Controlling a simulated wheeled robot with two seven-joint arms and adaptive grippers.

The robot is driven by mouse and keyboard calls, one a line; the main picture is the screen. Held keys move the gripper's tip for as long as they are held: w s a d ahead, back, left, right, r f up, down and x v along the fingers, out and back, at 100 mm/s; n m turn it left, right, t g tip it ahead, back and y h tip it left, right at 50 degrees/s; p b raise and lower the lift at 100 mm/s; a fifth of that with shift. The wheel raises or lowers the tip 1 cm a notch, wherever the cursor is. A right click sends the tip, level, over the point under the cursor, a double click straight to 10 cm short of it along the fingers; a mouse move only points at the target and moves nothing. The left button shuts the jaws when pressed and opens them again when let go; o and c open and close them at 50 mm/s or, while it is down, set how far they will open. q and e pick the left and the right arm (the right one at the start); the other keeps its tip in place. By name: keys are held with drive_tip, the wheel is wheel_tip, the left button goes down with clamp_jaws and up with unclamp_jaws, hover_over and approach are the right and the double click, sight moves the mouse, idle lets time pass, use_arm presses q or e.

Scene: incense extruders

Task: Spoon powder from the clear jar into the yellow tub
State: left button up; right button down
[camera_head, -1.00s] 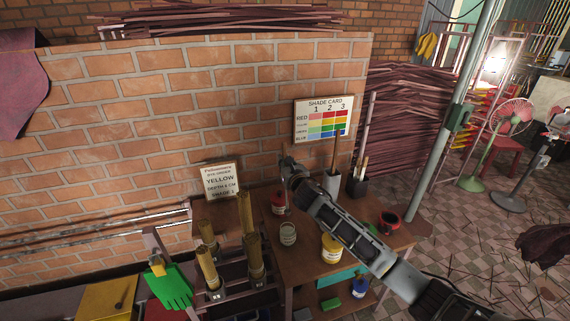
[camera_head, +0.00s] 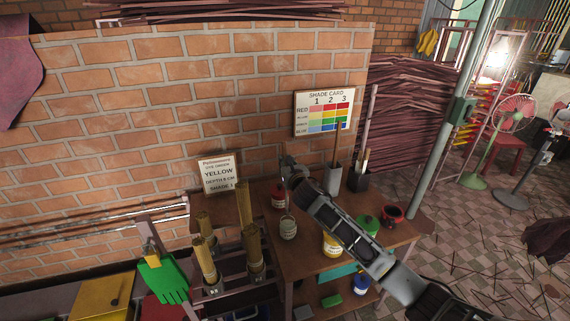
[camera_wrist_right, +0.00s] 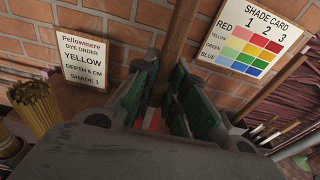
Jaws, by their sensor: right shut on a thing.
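The clear jar (camera_head: 288,231) stands at the front left of the wooden table in the head view. The yellow tub (camera_head: 332,250) with a pale label stands to its right, partly covered by my right arm. My right gripper (camera_head: 289,168) is above and behind the jar. In the right wrist view, the gripper (camera_wrist_right: 165,85) is shut on a thin brown handle (camera_wrist_right: 184,28). In the head view, a thin line runs below the gripper toward the jar's mouth; I cannot tell whether a spoon tip is inside. The jar's powder is not clear. My left gripper is not in view.
A red tub (camera_head: 278,199) stands behind the jar. A green tub (camera_head: 367,226) and a red pot (camera_head: 391,213) are at the right. A grey holder (camera_head: 332,182) with a stick and a dark holder (camera_head: 357,181) stand behind. Bamboo tubes (camera_head: 254,246) stand to the left.

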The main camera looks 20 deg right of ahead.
drive_tip(key=shift+f, duration=0.4)
use_arm(q)
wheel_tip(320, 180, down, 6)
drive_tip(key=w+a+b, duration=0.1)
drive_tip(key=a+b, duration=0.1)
drive_tip(key=b, duration=0.3)
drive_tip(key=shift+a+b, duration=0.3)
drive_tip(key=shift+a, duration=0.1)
use_arm(e)
wheel_tip(320, 180, down, 10)
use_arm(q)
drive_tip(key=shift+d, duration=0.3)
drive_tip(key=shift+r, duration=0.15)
use_arm(e)
drive_tip(key=shift+r, duration=0.15)
